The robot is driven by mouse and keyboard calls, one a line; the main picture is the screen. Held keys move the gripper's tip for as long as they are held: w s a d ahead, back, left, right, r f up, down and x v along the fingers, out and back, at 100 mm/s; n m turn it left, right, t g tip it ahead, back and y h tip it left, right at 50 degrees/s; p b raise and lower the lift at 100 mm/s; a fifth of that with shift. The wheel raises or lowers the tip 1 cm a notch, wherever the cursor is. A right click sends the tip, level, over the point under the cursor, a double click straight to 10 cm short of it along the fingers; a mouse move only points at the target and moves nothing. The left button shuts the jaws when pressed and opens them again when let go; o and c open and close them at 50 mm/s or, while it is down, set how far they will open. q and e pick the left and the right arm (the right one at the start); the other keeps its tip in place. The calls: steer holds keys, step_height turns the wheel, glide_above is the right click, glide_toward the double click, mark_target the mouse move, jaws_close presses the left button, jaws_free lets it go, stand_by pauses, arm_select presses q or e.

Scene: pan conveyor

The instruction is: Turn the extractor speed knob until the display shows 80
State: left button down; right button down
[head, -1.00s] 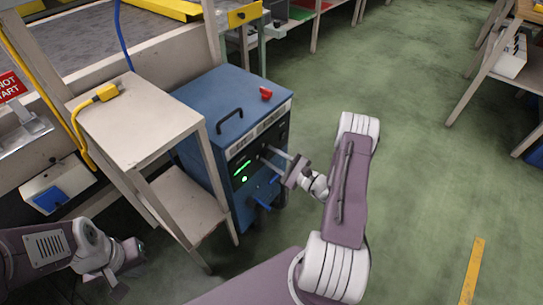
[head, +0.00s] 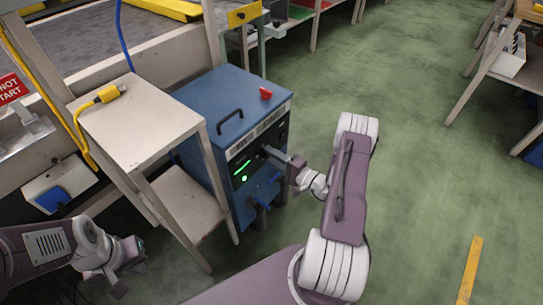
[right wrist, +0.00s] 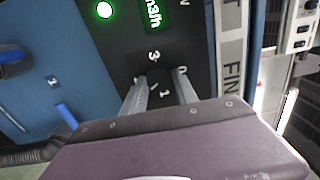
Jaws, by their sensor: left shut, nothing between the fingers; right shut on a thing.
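The blue extractor unit (head: 215,92) stands on the floor beside the metal stand, with a dark front panel. Its display (head: 242,167) glows green, too small to read in the head view; in the right wrist view the green display (right wrist: 152,14) is turned and partly cut off, so I cannot read a number. A round green light (right wrist: 104,9) is beside it. My right gripper (right wrist: 160,82) is shut on the dark speed knob (right wrist: 154,74), which sits between the fingers with scale numbers around it. My left gripper (head: 132,251) is shut and empty, low at the left, away from the extractor.
A metal stand (head: 140,125) with a yellow plug (head: 109,93) on top is left of the extractor. A red object (head: 266,93) and a handle (head: 230,121) are on the extractor's top. Green floor (head: 420,150) is open to the right.

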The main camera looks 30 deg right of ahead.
steer(key=n, duration=0.5)
steer(key=shift+n, duration=0.3)
stand_by(0.4)
steer(key=c, duration=0.9)
jaws_free()
steer(key=shift+c, duration=0.2)
steer(key=p+v, duration=0.3)
steer(key=v, duration=0.6)
